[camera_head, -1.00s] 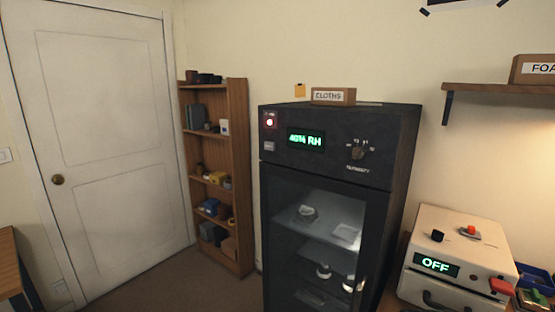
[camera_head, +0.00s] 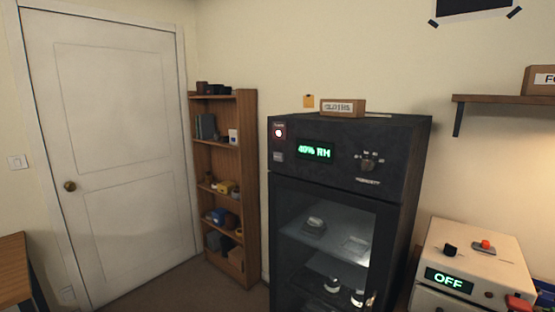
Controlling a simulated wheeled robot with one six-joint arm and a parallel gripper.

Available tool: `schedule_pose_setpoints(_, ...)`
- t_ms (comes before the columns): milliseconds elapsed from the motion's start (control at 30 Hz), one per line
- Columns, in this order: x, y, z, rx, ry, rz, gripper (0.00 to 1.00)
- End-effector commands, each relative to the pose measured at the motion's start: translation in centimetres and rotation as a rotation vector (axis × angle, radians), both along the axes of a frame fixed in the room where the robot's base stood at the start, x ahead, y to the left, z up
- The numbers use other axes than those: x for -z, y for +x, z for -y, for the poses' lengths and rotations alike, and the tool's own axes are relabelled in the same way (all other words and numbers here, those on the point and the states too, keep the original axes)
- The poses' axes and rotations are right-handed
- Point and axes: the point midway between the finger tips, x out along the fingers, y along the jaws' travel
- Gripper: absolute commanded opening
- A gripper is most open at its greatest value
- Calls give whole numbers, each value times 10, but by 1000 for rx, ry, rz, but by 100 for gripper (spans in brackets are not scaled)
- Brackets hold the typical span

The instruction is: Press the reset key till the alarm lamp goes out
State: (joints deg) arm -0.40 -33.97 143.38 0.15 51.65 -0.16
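A dark dry cabinet (camera_head: 345,150) stands in the middle of the head view. Its green display (camera_head: 315,151) reads "40% RH". The alarm lamp (camera_head: 279,133) at the panel's upper left glows red with a bright centre. A small grey key (camera_head: 278,156) sits just below the lamp; its label is too small to read, and it looks like the reset key. A humidity knob (camera_head: 370,162) is at the panel's right. My gripper is not in the picture.
A bookshelf (camera_head: 247,185) stands left of the cabinet, and a closed white door (camera_head: 110,150) is further left. A cream unit (camera_head: 490,255) showing "OFF" is at the lower right. A box (camera_head: 343,107) lies on the cabinet. Floor shows between door and cabinet.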

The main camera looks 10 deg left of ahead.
Motion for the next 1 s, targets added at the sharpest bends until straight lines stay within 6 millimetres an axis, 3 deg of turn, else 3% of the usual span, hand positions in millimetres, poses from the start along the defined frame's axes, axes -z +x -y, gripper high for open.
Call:
schedule_pose_setpoints(67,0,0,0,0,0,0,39)
schedule_pose_setpoints(467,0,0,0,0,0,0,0)
schedule_pose_setpoints(1000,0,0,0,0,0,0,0)
